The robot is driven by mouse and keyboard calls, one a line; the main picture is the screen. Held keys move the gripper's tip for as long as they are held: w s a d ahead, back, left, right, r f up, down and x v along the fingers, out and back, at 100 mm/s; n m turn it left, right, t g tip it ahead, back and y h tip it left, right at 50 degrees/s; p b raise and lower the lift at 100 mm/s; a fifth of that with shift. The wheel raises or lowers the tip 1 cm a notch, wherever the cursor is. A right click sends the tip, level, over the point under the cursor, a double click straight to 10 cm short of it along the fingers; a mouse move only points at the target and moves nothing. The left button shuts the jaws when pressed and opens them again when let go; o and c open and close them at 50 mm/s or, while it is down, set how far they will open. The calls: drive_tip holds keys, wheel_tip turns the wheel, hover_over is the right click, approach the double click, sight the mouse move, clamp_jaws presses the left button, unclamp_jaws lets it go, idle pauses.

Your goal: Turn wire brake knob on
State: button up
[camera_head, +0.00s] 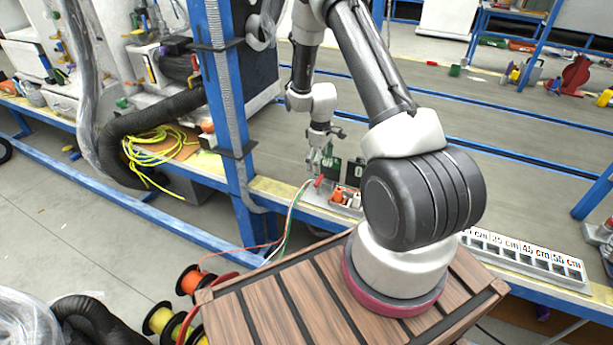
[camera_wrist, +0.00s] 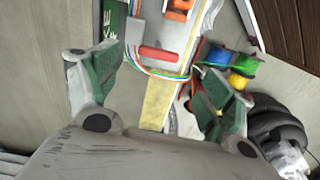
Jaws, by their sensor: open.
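A red bar-shaped knob (camera_wrist: 160,53) lies between my finger directions in the wrist view, next to a green sign (camera_wrist: 112,25) whose lettering is partly cut off. It looks like the wire brake knob, and it also shows small in the head view (camera_head: 319,181). Coloured wires (camera_wrist: 155,74) run beside it. My gripper (camera_wrist: 166,72) is open and empty, with one green-padded finger on each side of the knob and wires. In the head view my gripper (camera_head: 317,163) hangs just above the bench edge near the knob. I cannot tell its exact height.
An orange part (camera_wrist: 181,8) sits beyond the knob. Blue, green and yellow spools (camera_wrist: 240,70) are near my right finger. A blue post (camera_head: 232,110) stands left of my arm. A slotted length tray (camera_head: 525,262) lies along the bench edge.

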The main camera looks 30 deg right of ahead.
sight(319, 179)
drive_tip(key=shift+w+f+n, duration=0.1)
drive_tip(key=shift+f+n, duration=0.15)
drive_tip(key=shift+n, duration=0.05)
wheel_tip(319, 179, down, 7)
drive_tip(key=shift+f, duration=0.15)
drive_tip(key=shift+c, duration=0.5)
drive_tip(key=c, duration=0.9)
